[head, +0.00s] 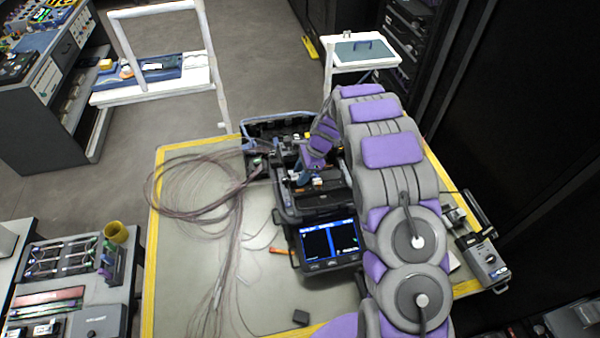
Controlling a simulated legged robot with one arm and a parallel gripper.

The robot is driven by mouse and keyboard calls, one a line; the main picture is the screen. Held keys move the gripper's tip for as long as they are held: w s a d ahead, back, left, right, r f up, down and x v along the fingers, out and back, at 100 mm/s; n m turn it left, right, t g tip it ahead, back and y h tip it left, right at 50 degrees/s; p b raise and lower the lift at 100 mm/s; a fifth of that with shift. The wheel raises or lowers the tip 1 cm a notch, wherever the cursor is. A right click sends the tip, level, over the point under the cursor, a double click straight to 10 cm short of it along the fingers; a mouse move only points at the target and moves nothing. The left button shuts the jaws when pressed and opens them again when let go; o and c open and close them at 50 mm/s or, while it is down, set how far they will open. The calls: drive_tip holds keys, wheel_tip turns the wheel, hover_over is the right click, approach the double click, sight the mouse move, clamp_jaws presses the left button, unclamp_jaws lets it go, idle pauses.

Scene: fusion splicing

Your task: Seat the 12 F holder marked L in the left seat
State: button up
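The fusion splicer (285,212) stands on the work table, its lit screen (328,243) at the near side. My arm reaches over its right side and bends down toward its top. My gripper (300,178) is at the splicer's top, small and partly hidden by my wrist. I cannot tell whether its fingers are open or shut. Small white and orange parts (318,183) show beside it, too small to identify. The holder marked L and the left seat cannot be made out.
Loose fiber coils (190,185) cover the table's left part. An open case (262,128) is behind the splicer. A handheld device (485,262) sits at the right edge. The table's lower left (180,275) is mostly clear.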

drive_tip(key=shift+o, duration=0.4)
drive_tip(key=shift+s+d+f, duration=0.2)
drive_tip(key=shift+o, duration=0.5)
drive_tip(key=p+v, duration=0.1)
drive_tip(key=v, duration=1.5)
drive_tip(key=shift+w+a+r+p, duration=0.2)
drive_tip(key=shift+w+r+p, duration=0.15)
drive_tip(key=shift+r, duration=0.15)
drive_tip(key=shift+d+r, duration=0.25)
drive_tip(key=shift+f, duration=0.1)
